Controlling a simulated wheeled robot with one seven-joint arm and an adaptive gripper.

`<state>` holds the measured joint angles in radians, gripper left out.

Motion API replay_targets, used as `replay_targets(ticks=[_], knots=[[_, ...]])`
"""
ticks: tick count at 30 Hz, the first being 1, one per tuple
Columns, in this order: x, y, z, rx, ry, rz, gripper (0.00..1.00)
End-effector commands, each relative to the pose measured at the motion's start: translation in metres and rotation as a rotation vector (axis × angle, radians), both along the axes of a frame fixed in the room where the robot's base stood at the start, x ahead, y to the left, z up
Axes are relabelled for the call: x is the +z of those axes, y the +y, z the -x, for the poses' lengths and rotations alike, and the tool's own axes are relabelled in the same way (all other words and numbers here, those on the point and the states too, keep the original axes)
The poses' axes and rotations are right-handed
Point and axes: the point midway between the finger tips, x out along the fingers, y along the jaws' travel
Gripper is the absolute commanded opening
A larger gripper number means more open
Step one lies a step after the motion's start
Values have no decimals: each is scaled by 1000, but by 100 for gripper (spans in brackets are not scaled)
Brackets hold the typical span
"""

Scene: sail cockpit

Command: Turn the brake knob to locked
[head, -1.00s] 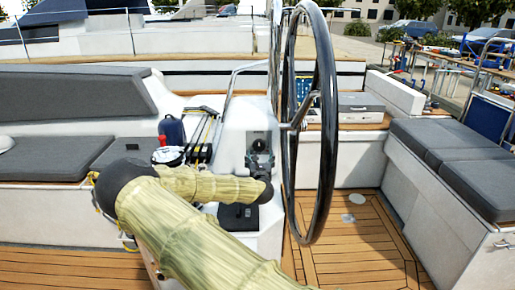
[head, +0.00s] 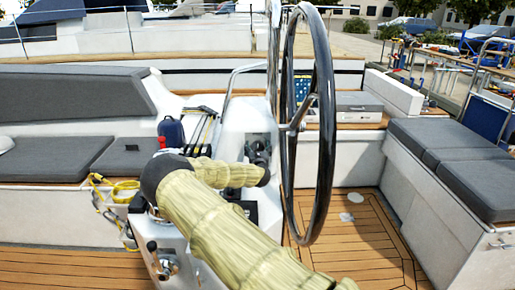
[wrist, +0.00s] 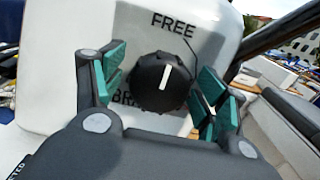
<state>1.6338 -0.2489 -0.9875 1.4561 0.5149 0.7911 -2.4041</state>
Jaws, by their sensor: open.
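The brake knob (wrist: 148,90) is round and black with a white pointer line, on a pale panel (wrist: 200,22). The line points up, tilted slightly right, toward the printed word FREE (wrist: 172,25). Lettering below the knob, starting "BRA", is partly covered. My gripper (wrist: 160,87) is open, its teal-padded fingers on the left and right of the knob, with visible gaps on both sides. In the head view my gripper (head: 259,150) is small and dark at the white pedestal (head: 238,122); the knob cannot be made out there.
The large black steering wheel (head: 327,120) stands just right of my arm. A grey-cushioned bench (head: 50,157) lies on the left, another (head: 450,160) on the right. Yellow rope (head: 122,187) and a blue bag (head: 171,131) lie left of the pedestal. Wooden deck (head: 350,235) is open at lower right.

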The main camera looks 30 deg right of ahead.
Motion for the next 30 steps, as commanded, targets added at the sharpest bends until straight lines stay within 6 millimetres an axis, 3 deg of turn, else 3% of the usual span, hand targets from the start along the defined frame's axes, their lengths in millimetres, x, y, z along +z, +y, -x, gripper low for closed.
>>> replay_targets(ticks=[7, 15, 30], knots=[[0, 0, 0, 1, 0, 0, 71], [0, 1, -1, 1, 0, 0, 26], [-5, 1, -1, -8, -58, -92, 26]])
